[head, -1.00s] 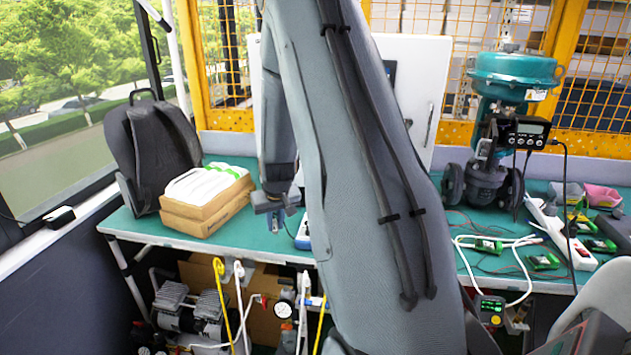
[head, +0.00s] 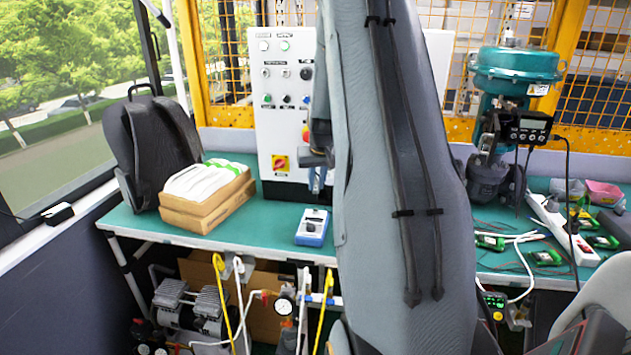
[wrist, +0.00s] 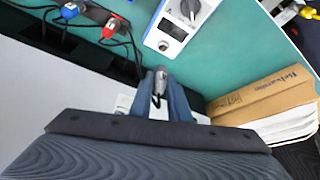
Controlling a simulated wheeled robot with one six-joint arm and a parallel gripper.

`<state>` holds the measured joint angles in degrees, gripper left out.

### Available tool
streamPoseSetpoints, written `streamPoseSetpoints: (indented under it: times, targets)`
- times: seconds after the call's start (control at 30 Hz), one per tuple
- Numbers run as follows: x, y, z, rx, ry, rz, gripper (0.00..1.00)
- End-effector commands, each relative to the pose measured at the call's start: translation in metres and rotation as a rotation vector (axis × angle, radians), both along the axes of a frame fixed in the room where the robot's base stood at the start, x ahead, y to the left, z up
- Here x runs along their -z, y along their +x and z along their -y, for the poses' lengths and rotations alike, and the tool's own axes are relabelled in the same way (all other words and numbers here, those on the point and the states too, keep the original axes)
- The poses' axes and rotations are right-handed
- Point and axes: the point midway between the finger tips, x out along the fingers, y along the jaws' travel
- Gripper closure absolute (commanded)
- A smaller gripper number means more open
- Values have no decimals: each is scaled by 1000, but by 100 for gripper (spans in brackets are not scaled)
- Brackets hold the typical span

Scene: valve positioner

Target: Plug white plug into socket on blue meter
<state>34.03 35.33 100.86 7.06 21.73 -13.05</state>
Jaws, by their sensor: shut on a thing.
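The blue meter (head: 311,227), with a white face and a dark dial, lies on the green bench. It also shows at the top of the wrist view (wrist: 178,25). My gripper (head: 318,182) is above the bench behind the meter, in front of the white control cabinet, and partly hidden by my arm. In the wrist view my gripper (wrist: 163,100) is shut on a small pale plug (wrist: 159,82), which looks greyish white with a dark part. The plug is apart from the meter. The meter's socket cannot be made out clearly.
The white control cabinet (head: 283,100) stands behind. Red (wrist: 112,27) and blue (wrist: 69,10) plugs with black cables sit along its dark base. Cardboard boxes (head: 205,208) lie left on the bench. A teal valve actuator (head: 515,70) and a power strip (head: 570,240) are right.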

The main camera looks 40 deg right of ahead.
Motion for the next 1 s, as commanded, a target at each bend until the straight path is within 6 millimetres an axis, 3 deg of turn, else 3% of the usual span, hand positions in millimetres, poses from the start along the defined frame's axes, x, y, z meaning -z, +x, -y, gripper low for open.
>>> streamPoseSetpoints:
  times: [0.53, 1.0]
  targets:
    - [50, 0, 0, 1, 0, 0, 100]
    - [57, 0, 0, 1, 0, 0, 100]
